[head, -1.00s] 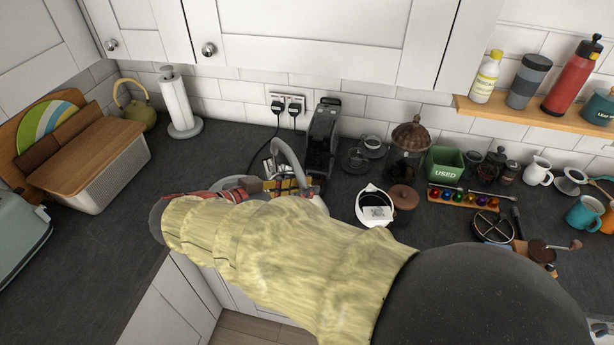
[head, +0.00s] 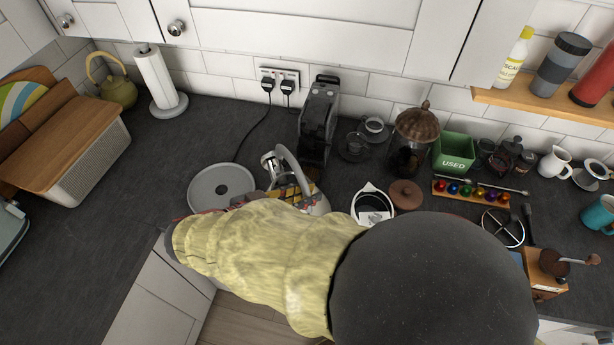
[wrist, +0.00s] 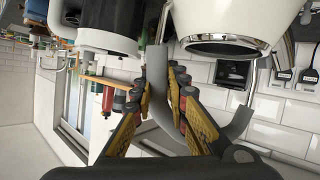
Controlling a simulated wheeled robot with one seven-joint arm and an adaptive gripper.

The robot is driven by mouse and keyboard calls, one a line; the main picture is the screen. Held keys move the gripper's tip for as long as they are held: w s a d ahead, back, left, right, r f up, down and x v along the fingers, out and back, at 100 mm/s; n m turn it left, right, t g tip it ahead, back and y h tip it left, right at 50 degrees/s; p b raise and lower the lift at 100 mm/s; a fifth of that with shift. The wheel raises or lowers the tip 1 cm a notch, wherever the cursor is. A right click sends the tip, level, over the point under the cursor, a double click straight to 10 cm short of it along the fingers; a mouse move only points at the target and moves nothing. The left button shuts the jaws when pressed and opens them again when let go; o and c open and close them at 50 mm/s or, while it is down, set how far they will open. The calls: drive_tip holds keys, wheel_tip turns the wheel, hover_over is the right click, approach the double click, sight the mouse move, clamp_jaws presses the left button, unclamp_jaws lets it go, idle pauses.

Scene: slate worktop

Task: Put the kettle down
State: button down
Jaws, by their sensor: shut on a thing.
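The kettle is white with a grey curved handle. In the head view the kettle (head: 320,205) is right of its round grey base plate (head: 221,188), mostly hidden behind my sleeve. The base plate is bare. I cannot tell whether the kettle's underside touches the worktop. In the wrist view the kettle's white body (wrist: 225,18) with its chrome rim is at the top. My gripper (wrist: 163,85) is shut on the grey handle, a finger on each side. My gripper also shows partly in the head view (head: 300,190).
A black coffee machine (head: 319,120) stands behind the kettle. A white-rimmed pot (head: 373,203) and a brown lid (head: 405,194) are close on the right. A cord runs from the base plate to the sockets (head: 279,78). Worktop (head: 160,160) is clear left of the base plate.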

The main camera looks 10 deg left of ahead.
drive_tip(key=shift+s+a+f, duration=0.1)
drive_tip(key=shift+s+f, duration=0.1)
drive_tip(key=shift+f, duration=0.2)
drive_tip(key=c, duration=1.7)
unclamp_jaws()
drive_tip(key=shift+c, duration=0.2)
drive_tip(key=p+v, duration=0.1)
drive_tip(key=v, duration=1.1)
